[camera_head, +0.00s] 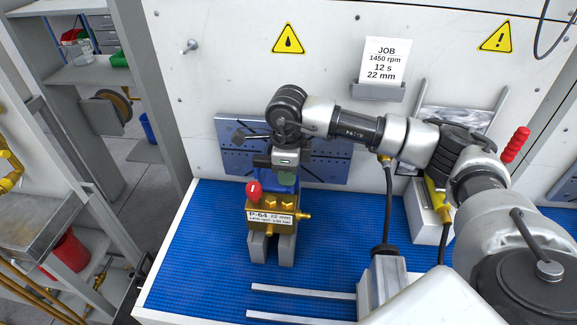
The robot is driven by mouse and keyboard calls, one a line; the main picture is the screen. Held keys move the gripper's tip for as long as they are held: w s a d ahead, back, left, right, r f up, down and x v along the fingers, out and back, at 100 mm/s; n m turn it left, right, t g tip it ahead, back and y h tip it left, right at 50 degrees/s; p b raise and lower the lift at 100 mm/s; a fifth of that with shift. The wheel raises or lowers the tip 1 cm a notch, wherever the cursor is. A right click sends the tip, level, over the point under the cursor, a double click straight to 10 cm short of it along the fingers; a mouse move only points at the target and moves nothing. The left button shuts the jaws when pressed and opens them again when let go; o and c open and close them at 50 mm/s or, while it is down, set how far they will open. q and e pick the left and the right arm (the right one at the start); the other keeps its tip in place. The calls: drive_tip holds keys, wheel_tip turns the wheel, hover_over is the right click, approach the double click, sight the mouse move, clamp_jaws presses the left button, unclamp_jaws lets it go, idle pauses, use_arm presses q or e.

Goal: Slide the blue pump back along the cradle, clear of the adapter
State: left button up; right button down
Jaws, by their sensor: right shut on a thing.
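The pump has a brass front (266,207) with a "P-64 22 mm" label and a blue body (281,180) behind it. A red knob is on its top left, and a brass fitting (304,216) sticks out to the right. It sits upright in a grey cradle (257,248) on the blue mat. My right gripper (284,168) reaches down from above and is shut on the blue body; its fingertips are partly hidden. I cannot make out for certain which part is the adapter. My left gripper is not in view.
Two metal rails (303,292) run to a grey block (384,282) at front right. A dark blue slotted plate (232,140) stands behind the pump. A job card (387,60) hangs on the wall. The blue mat (195,250) is clear at left.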

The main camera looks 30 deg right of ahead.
drive_tip(key=shift+s+a, duration=0.75)
drive_tip(key=shift+s, duration=0.1)
drive_tip(key=c, duration=0.8)
unclamp_jaws()
drive_tip(key=shift+c, duration=0.2)
